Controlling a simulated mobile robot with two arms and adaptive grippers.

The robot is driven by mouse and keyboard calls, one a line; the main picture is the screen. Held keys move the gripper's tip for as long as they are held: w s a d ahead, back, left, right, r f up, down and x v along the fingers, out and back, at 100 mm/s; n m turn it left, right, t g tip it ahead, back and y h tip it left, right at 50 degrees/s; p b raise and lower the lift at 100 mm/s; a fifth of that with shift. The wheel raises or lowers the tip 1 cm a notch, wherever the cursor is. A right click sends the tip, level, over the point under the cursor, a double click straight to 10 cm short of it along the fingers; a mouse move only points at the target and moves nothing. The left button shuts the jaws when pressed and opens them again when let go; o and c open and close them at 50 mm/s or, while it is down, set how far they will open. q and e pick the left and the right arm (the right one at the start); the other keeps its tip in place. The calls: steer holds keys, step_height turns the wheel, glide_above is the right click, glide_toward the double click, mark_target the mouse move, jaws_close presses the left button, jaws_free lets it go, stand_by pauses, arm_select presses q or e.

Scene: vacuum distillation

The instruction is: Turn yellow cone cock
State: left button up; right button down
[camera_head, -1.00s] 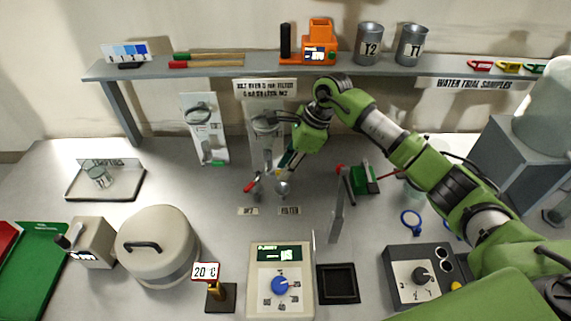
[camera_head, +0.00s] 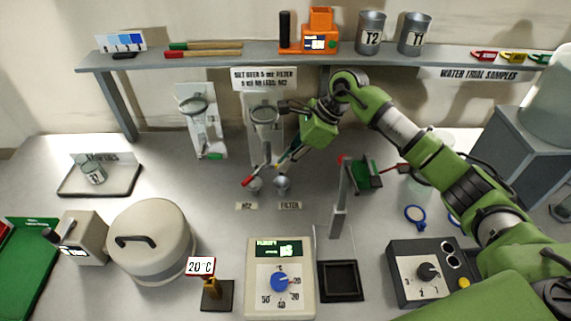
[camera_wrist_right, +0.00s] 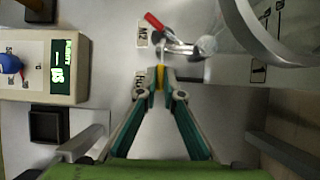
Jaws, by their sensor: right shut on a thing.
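The yellow cone cock (camera_wrist_right: 160,76) shows as a small yellow piece between the fingertips of my right gripper (camera_wrist_right: 161,86) in the wrist view. The gripper is shut on it, and the fingers hide most of it. In the head view my right gripper (camera_head: 281,163) reaches in from the right to the front of the filter stand (camera_head: 264,135), just above the small cups. A red-handled part (camera_head: 249,180) sticks out to the left beside it, and it also shows in the wrist view (camera_wrist_right: 153,21). My left gripper is not in view.
A glass funnel (camera_head: 264,114) sits close behind the gripper. A small metal cup (camera_head: 282,184) stands below it, near the FILTER label (camera_head: 289,205). A thin upright post (camera_head: 341,195) and a green rack (camera_head: 362,174) stand to the right.

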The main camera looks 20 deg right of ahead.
steer(key=c, duration=2.2)
jaws_free()
steer(key=v, duration=1.2)
